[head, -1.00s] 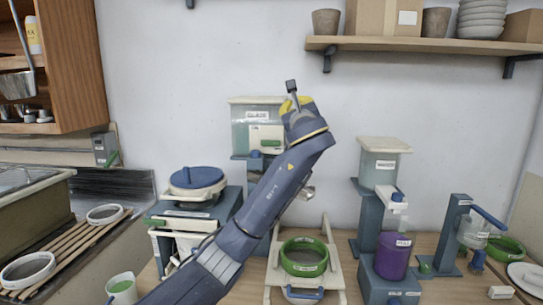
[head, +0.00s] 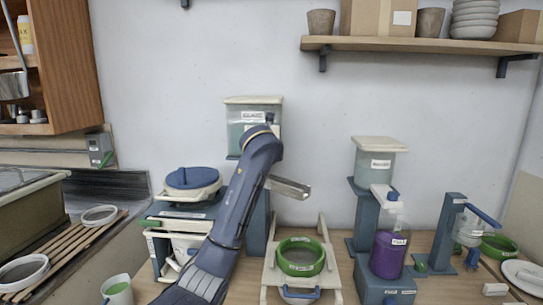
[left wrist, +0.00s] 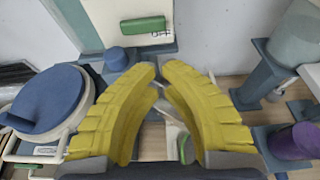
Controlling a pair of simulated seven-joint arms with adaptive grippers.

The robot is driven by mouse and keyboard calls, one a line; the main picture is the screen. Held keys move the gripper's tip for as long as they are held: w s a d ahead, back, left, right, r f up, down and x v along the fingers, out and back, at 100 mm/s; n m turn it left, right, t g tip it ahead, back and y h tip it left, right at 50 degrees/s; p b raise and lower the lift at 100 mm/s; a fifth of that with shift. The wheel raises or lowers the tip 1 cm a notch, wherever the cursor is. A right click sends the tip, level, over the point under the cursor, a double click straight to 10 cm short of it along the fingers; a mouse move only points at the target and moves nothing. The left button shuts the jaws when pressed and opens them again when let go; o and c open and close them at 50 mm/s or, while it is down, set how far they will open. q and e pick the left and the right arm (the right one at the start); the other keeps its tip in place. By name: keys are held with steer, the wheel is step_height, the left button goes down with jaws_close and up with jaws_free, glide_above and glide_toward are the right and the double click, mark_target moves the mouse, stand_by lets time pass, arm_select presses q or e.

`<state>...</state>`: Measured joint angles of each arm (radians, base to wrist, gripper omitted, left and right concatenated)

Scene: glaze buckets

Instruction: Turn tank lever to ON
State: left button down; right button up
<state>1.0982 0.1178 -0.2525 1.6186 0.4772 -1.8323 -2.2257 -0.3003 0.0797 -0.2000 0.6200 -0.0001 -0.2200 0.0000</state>
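The glaze tank (head: 254,103), pale with a cream lid and a label, stands on a blue stand behind my left arm. In the left wrist view, a green lever bar (left wrist: 143,25) lies roughly level across a cream panel (left wrist: 100,15), beside small lettering too unclear to read. A blue knob (left wrist: 118,58) sits below it. My left gripper (left wrist: 159,70) has its yellow fingers apart and empty, below the lever in that view and not touching it. In the head view my arm hides the gripper and the lever. My right gripper is not in view.
A blue-lidded bucket (head: 193,182) stands left of the tank. A green ring (head: 300,256) sits on a cream stand in front. A second tank (head: 376,160) and a purple container (head: 389,252) stand to the right. A shelf (head: 430,44) hangs above right.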

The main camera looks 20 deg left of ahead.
arm_select(q)
steer(key=shift+w, duration=0.1)
steer(key=x, duration=1)
stand_by(0.3)
steer(key=shift+d, duration=0.1)
steer(key=shift+r+n, duration=0.1)
steer(key=shift+n, duration=0.2)
